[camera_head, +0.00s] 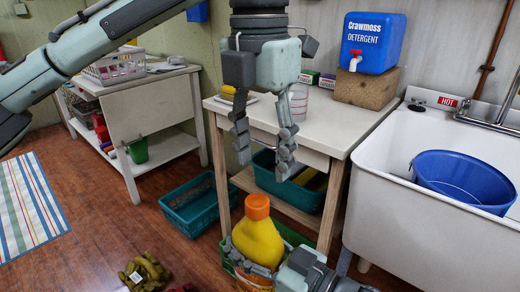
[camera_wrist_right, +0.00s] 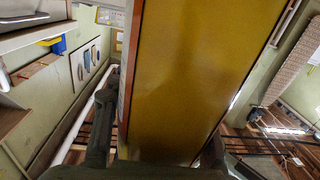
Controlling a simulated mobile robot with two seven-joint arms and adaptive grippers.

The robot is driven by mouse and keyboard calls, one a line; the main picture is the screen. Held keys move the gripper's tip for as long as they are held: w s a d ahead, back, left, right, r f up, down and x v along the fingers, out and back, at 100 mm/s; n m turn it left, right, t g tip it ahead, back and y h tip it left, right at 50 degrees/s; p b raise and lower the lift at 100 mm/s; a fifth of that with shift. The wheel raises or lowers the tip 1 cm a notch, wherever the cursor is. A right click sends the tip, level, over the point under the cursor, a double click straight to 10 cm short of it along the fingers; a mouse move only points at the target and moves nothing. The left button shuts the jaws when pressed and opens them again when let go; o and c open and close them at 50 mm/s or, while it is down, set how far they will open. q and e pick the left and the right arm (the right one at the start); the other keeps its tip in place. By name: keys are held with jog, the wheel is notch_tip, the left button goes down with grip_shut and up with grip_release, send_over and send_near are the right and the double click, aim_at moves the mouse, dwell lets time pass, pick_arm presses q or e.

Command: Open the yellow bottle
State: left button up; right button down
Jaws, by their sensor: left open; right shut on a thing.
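The yellow bottle (camera_head: 257,241) with its orange cap (camera_head: 257,206) on top stands nearly upright at the lower middle of the head view. My right gripper (camera_head: 262,268) is shut on the bottle's lower body. In the right wrist view the bottle (camera_wrist_right: 190,75) fills the middle between the fingers, and its cap is out of view. My left gripper (camera_head: 264,150) hangs pointing down above the cap. Its fingers are open and empty, apart from the cap. The bottle's lower part is partly hidden by my right gripper.
A white table (camera_head: 310,124) stands behind, with a blue detergent container (camera_head: 373,42) on a block. A white sink (camera_head: 398,185) with a blue tub (camera_head: 463,178) is at right. Teal baskets (camera_head: 194,207) sit below. A green-yellow item (camera_head: 145,272) lies on the floor.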

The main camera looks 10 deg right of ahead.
aim_at(260, 200)
pick_arm(q)
jog(key=shift+s+a+r, duration=0.15)
jog(key=shift+a, duration=0.05)
jog(key=shift+f, duration=3.9)
